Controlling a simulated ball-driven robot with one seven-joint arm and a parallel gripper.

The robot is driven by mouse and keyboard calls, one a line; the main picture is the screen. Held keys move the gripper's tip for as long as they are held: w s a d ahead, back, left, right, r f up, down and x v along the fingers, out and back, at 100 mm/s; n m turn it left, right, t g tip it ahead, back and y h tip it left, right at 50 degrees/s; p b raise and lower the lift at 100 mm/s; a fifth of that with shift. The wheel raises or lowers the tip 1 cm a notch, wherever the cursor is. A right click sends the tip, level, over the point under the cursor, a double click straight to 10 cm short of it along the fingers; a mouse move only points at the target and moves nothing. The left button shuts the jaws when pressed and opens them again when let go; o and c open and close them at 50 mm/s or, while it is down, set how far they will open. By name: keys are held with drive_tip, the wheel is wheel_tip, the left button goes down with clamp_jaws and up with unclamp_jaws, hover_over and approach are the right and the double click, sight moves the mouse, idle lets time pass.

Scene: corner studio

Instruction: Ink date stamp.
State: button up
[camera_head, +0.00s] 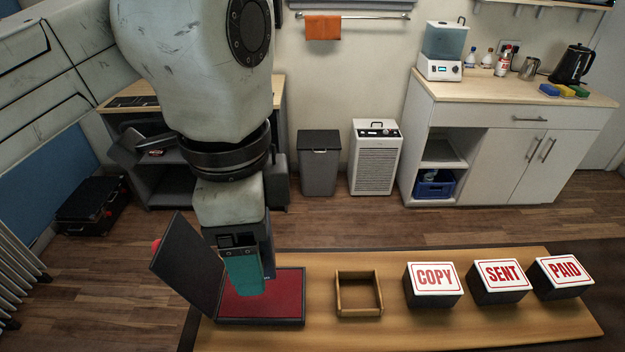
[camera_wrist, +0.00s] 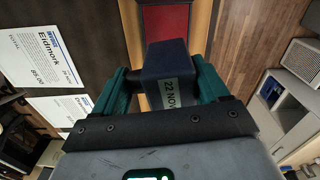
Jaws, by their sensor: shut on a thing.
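The date stamp (camera_wrist: 166,60) is a dark blue block with a "22 NOV" label on its near side. My gripper (camera_head: 248,284) has teal fingers and is shut on it; the wrist view shows a finger on either side. In the head view the stamp is mostly hidden behind my gripper. The open ink pad (camera_head: 285,301) has a red surface and a raised dark lid (camera_head: 188,268) at its left. My gripper is over the pad's red area; I cannot tell whether the stamp touches it. The pad also shows in the wrist view (camera_wrist: 166,22).
An empty wooden holder (camera_head: 340,307) stands right of the pad. Blocks marked COPY (camera_head: 434,277), SENT (camera_head: 503,274) and PAID (camera_head: 565,270) line the table's right (camera_head: 400,330). Printed sheets (camera_wrist: 42,48) show in the wrist view. The pad's raised lid stands close to my gripper.

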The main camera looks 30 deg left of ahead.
wheel_tip(320, 180, down, 4)
drive_tip(key=b, duration=0.4)
drive_tip(key=shift+f, duration=0.25)
drive_tip(key=shift+f+p, duration=0.3)
drive_tip(key=shift+f, duration=0.15)
drive_tip(key=shift+f, duration=0.25)
idle(0.9)
drive_tip(key=shift+r, duration=0.15)
wheel_tip(320, 180, up, 7)
drive_tip(key=p, duration=0.8)
drive_tip(key=shift+r, duration=0.2)
